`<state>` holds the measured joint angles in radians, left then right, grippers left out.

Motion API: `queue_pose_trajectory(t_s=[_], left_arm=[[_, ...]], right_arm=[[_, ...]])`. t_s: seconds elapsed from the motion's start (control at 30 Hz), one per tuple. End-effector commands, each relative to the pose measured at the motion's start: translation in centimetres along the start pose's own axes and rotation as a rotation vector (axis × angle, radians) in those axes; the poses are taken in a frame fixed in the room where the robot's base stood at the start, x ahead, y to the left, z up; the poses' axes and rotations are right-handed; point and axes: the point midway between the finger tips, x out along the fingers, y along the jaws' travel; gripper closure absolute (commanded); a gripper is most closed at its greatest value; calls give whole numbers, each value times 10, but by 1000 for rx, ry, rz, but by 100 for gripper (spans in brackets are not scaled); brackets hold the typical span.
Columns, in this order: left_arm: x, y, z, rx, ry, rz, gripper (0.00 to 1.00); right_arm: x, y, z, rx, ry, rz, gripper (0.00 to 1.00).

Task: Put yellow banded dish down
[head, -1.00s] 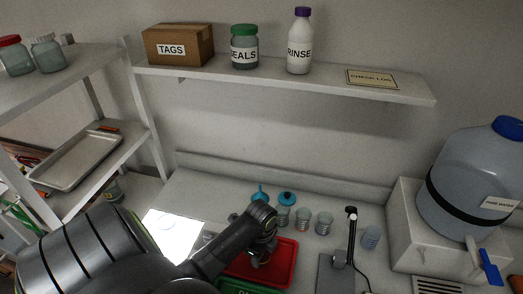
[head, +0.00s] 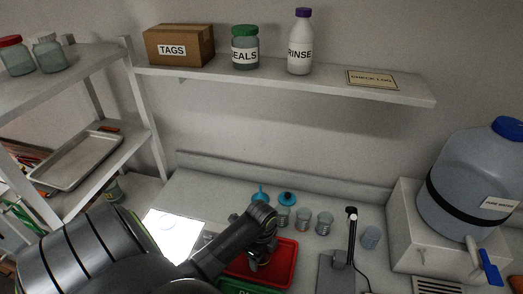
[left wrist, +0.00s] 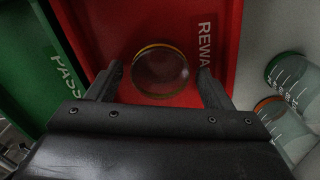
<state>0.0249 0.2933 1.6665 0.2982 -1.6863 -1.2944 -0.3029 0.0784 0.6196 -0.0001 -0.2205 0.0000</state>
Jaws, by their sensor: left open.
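The yellow banded dish (left wrist: 160,72) is a round clear dish with a yellow rim band. In the left wrist view it lies flat against the floor of the red tray (left wrist: 150,18), beside the tray's white lettering. My left gripper (left wrist: 160,80) is open, with one finger on either side of the dish and small gaps visible. In the head view my left gripper (head: 262,258) points down over the red tray (head: 287,268), and the dish is hard to make out there. My right gripper is in neither view.
A green tray (left wrist: 30,65) adjoins the red one. A bright white panel (head: 175,232) lies to the left.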

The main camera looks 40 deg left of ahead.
Motion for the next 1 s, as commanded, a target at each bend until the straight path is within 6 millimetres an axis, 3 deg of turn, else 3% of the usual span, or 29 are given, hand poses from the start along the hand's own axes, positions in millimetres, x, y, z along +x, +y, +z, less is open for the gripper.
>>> queue_pose_trajectory(t_s=[0.47,0.53,0.7,1.0], left_arm=[[-88,-1,0,3,-3,-6,26],[-102,0,0,1,-2,-2,26],[-115,0,0,1,-1,0,26],[-116,0,0,0,-1,1,26]], right_arm=[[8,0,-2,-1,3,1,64],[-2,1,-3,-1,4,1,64],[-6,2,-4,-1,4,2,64],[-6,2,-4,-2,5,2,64]])
